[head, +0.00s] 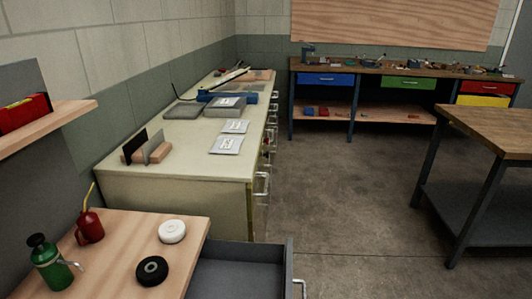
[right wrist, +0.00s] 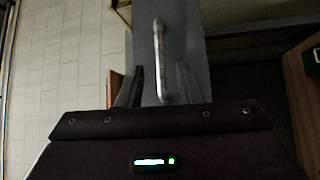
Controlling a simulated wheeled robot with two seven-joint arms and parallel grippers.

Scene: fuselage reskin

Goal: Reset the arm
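My right gripper (right wrist: 160,68) shows in the right wrist view with its two dark fingers spread apart. A pale metal bar handle (right wrist: 159,45) on a grey front runs between the fingers, with a gap on each side. I cannot tell how far the handle lies from the fingers in depth. Neither gripper shows in the head view, and my left gripper is in neither view.
A grey drawer (head: 238,275) stands open at the bottom, beside a wooden top (head: 118,235) with a green oil can (head: 52,265), red oiler (head: 89,228), white roll (head: 172,232) and black roll (head: 152,270). A cream cabinet (head: 190,155) stands behind. Floor (head: 350,210) at centre right is clear.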

